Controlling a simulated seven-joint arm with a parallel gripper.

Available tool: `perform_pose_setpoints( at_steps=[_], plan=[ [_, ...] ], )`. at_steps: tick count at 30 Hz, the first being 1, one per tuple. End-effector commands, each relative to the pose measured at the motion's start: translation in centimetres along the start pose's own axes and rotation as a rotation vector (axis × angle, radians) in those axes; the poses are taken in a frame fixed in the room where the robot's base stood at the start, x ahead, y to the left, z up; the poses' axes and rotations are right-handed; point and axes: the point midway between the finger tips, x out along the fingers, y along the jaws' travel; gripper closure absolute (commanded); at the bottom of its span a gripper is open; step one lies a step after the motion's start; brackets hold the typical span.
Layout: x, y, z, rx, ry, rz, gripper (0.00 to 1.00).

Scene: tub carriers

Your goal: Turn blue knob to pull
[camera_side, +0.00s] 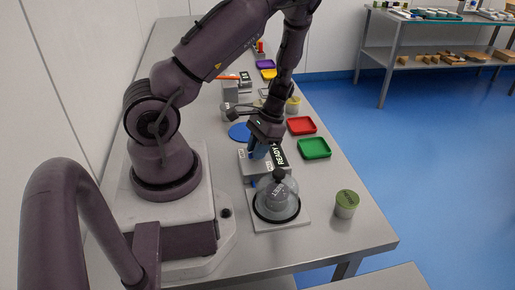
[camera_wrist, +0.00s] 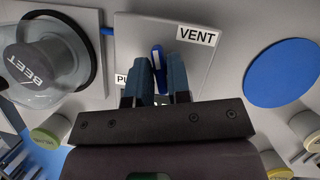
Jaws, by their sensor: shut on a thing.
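The blue knob (camera_wrist: 156,55) is a narrow blue bar on the face of a light grey box (camera_wrist: 135,28). In the wrist view it stands between the two blue fingers of my gripper (camera_wrist: 157,68), which are shut on it. In the side view my gripper (camera_side: 259,152) reaches down onto the box (camera_side: 248,168), and the knob cannot be made out.
A clear dome marked "BEET" (camera_side: 276,200) with a black knob stands in front of the box. A black "READY" panel (camera_side: 279,155) is at the box's right. A blue disc (camera_side: 239,132) lies behind. Green (camera_side: 314,149) and red (camera_side: 301,126) trays and a green-lidded tub (camera_side: 346,204) are on the right.

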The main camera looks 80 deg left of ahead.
Motion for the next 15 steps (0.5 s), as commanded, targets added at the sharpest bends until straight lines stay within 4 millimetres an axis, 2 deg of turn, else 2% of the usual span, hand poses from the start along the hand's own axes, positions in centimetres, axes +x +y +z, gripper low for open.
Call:
perform_pose_setpoints(
  at_steps=[15],
  plan=[
    [-0.12, -0.21, 0.01, -0.459, 0.002, 0.193, 1.0]
  ],
)
